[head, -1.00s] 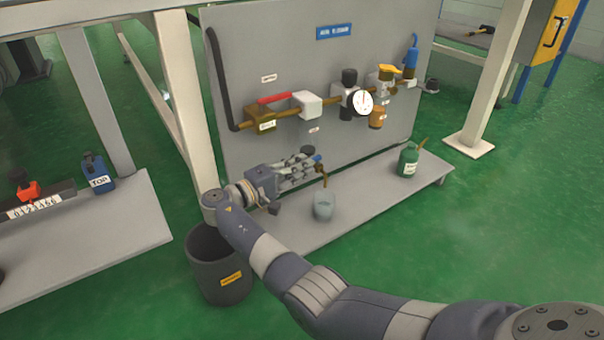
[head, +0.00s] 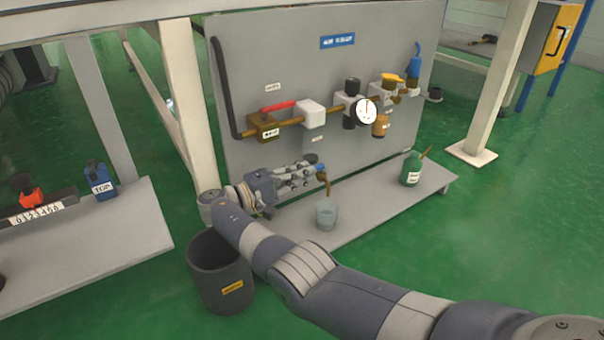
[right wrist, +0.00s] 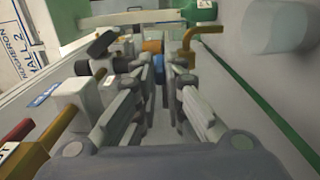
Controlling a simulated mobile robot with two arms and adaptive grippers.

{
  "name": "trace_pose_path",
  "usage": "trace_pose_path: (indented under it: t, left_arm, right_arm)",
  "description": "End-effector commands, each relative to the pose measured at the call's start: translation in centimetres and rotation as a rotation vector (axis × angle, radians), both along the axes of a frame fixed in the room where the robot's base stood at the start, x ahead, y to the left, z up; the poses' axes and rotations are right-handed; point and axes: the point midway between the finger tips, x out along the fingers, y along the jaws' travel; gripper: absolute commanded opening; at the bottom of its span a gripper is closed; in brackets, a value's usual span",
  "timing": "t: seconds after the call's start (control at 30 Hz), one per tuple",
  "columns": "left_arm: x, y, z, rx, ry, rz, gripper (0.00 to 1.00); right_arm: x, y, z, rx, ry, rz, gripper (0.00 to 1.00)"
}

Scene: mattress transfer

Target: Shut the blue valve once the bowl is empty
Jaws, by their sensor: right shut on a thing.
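A small blue valve (head: 321,167) sits at the tips of my right gripper (head: 312,169), above a brown bent spout (head: 326,188). The right gripper is shut on it, with the fingers mostly covering it. A clear cup (head: 326,215) stands below the spout. My left gripper is out of view.
The panel (head: 300,60) carries a red-handled valve (head: 278,106), a white gauge (head: 367,111) and a blue-topped fitting (head: 416,52). A green bottle (head: 411,170) stands on the shelf (head: 375,205). A dark bin (head: 217,285) stands on the floor. White posts flank the panel.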

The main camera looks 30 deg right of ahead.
Motion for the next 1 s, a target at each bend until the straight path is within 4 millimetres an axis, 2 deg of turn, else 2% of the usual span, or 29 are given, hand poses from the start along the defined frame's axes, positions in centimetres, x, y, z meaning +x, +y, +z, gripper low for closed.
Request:
trace_pose_path:
  t: [0.1,0.13,0.17,1.0]
  left_arm:
    - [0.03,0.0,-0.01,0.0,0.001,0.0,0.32]
    - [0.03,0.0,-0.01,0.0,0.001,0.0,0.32]
    - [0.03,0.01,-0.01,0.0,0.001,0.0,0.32]
    - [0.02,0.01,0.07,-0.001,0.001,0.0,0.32]
  right_arm:
    - [-0.23,0.03,-0.22,0.002,0.004,-0.007,0.0]
    - [-0.24,0.04,-0.22,0.002,0.004,-0.007,0.12]
    - [-0.23,0.04,-0.22,0.002,0.004,-0.007,0.18]
    - [-0.27,-0.02,-0.39,0.007,0.001,0.075,0.18]
